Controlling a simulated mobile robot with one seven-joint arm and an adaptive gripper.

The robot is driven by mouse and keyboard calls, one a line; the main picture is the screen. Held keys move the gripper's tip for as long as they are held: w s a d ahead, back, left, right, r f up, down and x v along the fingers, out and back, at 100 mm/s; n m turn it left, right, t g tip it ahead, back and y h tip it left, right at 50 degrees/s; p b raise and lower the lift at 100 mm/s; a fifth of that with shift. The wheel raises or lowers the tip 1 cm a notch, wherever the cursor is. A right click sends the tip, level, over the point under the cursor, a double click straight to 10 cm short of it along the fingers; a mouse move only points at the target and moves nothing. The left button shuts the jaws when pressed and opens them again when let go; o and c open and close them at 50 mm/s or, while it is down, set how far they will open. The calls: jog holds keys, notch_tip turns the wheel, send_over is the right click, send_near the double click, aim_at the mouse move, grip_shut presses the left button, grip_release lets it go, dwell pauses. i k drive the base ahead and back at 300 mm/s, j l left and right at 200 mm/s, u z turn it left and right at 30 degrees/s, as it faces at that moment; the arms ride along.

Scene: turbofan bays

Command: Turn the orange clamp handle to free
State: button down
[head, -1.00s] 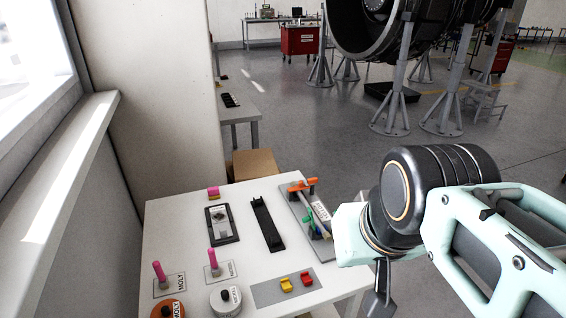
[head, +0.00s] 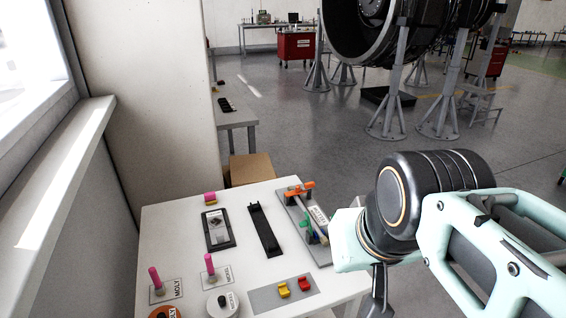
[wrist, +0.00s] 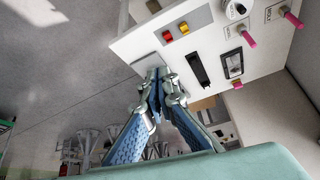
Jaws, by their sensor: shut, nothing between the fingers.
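The orange clamp handle (head: 300,188) sits at the far right of the white table in the head view. It lies roughly crosswise at the far end of a grey clamp plate (head: 291,212) that also carries a labelled pale part and green and blue bits. My gripper (head: 379,304) hangs off the table's right side, nearer than the clamp and well apart from it. In the wrist view my gripper (wrist: 163,82) has its fingers together and empty. I cannot make out the orange handle in the wrist view; my fingers cover that part of the table.
The white table (head: 180,232) holds a black rail (head: 264,230), a dark framed device (head: 218,230), a grey pad with yellow (head: 284,290) and red blocks, and pink-handled tools (head: 154,277). A pillar and wall stand left. Open floor lies to the right, with an engine on stands beyond.

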aim_at(309, 186)
jog(key=z, duration=0.7)
jog(key=i+l+z, duration=0.15)
jog(key=l, duration=0.15)
jog(key=l+z, duration=0.15)
jog(key=l, duration=0.2)
jog(key=i+l+z, duration=0.2)
jog(key=l, duration=0.15)
jog(key=i+l+z, duration=0.15)
jog(key=l, duration=0.2)
jog(key=i+l, duration=0.3)
jog(key=i, duration=0.15)
jog(key=i+l, duration=0.25)
jog(key=i, duration=0.15)
jog(key=i+u, duration=0.75)
jog(key=u, duration=0.2)
jog(key=i+j+u, duration=0.1)
jog(key=i+u, duration=0.25)
jog(key=u, duration=0.15)
jog(key=i+l+u, duration=0.1)
jog(key=i+u, duration=0.35)
jog(key=i+j+u, duration=0.15)
jog(key=u, duration=0.3)
jog(key=i+u, duration=0.35)
jog(key=u, duration=0.15)
